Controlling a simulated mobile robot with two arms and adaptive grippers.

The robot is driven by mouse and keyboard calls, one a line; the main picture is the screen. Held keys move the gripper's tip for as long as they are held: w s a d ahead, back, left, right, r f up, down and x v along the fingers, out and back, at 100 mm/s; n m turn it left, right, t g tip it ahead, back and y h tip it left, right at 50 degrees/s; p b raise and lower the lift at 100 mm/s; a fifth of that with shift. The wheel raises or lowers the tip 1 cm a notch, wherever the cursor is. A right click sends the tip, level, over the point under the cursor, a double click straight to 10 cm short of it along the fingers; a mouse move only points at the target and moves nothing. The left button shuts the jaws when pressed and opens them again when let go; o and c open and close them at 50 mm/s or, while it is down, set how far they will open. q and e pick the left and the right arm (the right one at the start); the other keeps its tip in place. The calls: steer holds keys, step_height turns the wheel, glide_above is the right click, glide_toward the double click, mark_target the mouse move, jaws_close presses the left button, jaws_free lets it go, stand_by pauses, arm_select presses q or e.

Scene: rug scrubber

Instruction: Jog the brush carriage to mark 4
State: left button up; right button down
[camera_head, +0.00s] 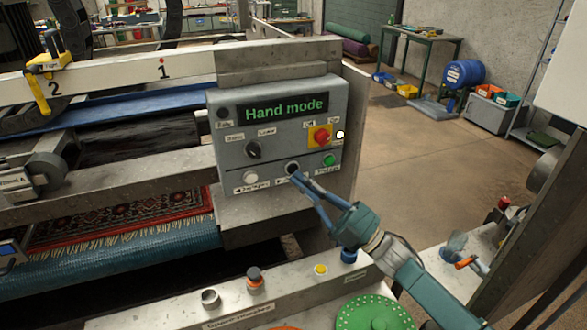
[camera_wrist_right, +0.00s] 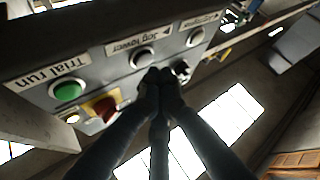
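The grey control panel (camera_head: 225,130) shows "Hand mode" in green on its display (camera_head: 286,107). Its lower row has a white button (camera_head: 250,177), a middle button (camera_head: 293,167) and a green button (camera_head: 329,160). My right gripper (camera_head: 297,174) has its fingertips at the middle button; contact is unclear. In the wrist view its fingers (camera_wrist_right: 160,75) are together and empty, close to the middle jog button (camera_wrist_right: 143,57). A yellow pointer (camera_head: 41,90) hangs on the white scale beam (camera_head: 110,70) beside mark 2, with mark 1 to its right. Mark 4 is out of view. My left gripper is not in view.
A red stop button (camera_head: 321,136) on yellow and a black selector knob (camera_head: 253,149) sit above the button row. A patterned rug (camera_head: 120,217) lies below the beam. A green disc (camera_head: 375,315) is on the front ledge. Open floor (camera_head: 410,150) lies to the right.

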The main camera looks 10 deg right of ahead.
steer(key=s, duration=0.1)
steer(key=s+p, duration=0.1)
steer(key=s, duration=0.1)
steer(key=s+d+p, duration=0.1)
steer(key=s, duration=0.1)
stand_by(0.4)
stand_by(0.8)
